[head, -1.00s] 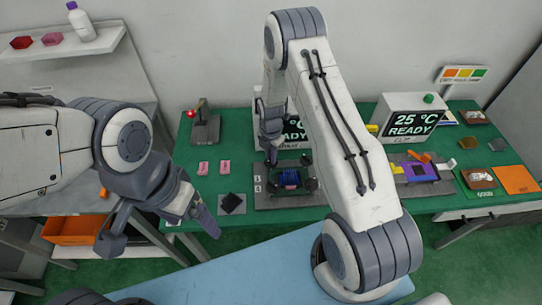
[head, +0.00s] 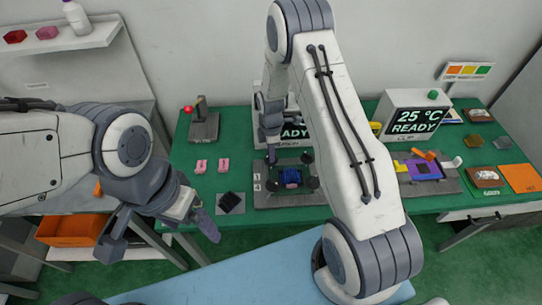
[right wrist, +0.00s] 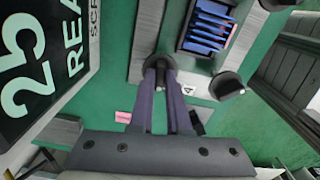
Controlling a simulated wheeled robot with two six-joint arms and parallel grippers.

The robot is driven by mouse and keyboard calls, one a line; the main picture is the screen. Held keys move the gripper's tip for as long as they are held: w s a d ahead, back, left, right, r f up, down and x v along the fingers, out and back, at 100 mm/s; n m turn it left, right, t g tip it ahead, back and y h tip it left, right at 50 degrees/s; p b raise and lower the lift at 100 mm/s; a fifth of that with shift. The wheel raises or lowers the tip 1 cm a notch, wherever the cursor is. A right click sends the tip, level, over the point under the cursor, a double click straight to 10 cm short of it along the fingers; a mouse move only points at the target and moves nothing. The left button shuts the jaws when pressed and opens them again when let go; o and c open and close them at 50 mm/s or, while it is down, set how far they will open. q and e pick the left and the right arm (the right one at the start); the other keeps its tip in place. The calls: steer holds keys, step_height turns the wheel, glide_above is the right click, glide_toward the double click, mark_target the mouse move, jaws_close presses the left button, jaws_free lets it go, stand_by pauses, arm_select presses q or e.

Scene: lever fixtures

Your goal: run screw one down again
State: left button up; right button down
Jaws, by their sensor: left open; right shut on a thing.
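My right gripper (head: 271,158) points down at the back left corner of a dark clamp fixture (head: 262,201). In the right wrist view my right gripper (right wrist: 160,72) is shut on a round black screw knob (right wrist: 158,60). Another black knob (right wrist: 226,86) stands apart from it, beside a tray of blue strips (right wrist: 208,28). A white label (right wrist: 188,89) reads like a 4, near the held knob. The blue part (head: 291,174) also shows in the head view, between the knobs. My left gripper (head: 160,236) is open and empty in front of the table's left edge.
Two pink pieces (head: 223,165) and a dark square on a pad (head: 230,202) lie left of the fixture. An orange bin (head: 72,232) is at left.

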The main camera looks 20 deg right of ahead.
steer(key=m+b, duration=0.2)
steer(key=m, duration=0.4)
steer(key=shift+m, duration=0.3)
steer(key=m+b, duration=0.1)
steer(key=m, duration=0.2)
steer(key=shift+m, duration=0.3)
steer(key=m, duration=0.3)
steer(key=shift+w+m+b, duration=0.1)
steer(key=shift+m+b, duration=0.2)
steer(key=shift+b, duration=0.1)
steer(key=m, duration=0.3)
steer(key=shift+m+b, duration=0.3)
steer(key=m, duration=0.3)
steer(key=shift+m, duration=0.3)
steer(key=m+b, duration=0.1)
steer(key=m, duration=0.2)
steer(key=shift+m, duration=0.3)
steer(key=shift+r+m, duration=0.1)
steer(key=shift+m, duration=2)
